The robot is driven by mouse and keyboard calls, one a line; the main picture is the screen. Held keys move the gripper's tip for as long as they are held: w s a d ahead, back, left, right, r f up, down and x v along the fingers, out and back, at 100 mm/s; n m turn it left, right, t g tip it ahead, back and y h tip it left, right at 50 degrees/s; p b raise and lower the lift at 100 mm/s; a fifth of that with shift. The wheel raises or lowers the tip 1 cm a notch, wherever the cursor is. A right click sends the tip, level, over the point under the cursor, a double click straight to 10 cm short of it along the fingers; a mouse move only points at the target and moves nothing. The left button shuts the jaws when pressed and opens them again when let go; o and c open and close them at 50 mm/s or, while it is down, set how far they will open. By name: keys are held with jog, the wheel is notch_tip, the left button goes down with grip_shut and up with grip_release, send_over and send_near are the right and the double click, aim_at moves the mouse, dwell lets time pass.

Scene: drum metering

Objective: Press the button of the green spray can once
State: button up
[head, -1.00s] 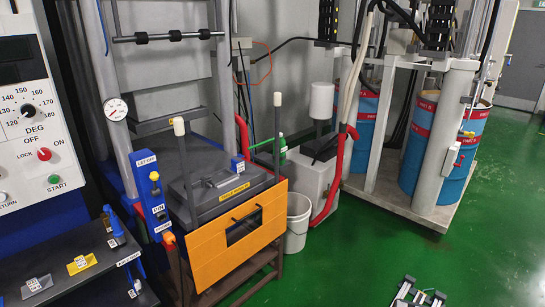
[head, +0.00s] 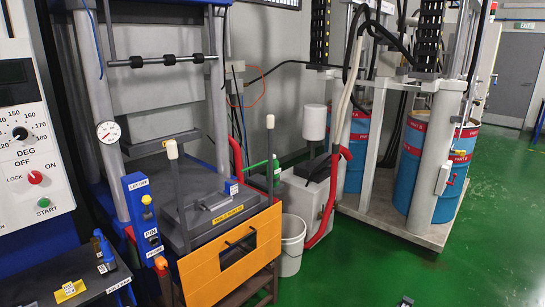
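A small green object (head: 276,171) shows beside the mould press, partly behind its right front post. It is too small and covered for me to tell whether it is the green spray can, and no button can be made out on it. No other clear green can shows. Only a small dark tip of what looks like my gripper (head: 405,301) shows at the bottom edge, over the green floor and far from that object. Its fingers cannot be made out.
The press with its orange front panel (head: 228,262) stands left of centre. A white bucket (head: 292,248) is beside it. Blue drums (head: 408,172) stand in a grey frame on the right. A dark shelf (head: 135,278) is at lower left. The green floor at right is clear.

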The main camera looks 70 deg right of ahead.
grip_shut()
dwell(1.1)
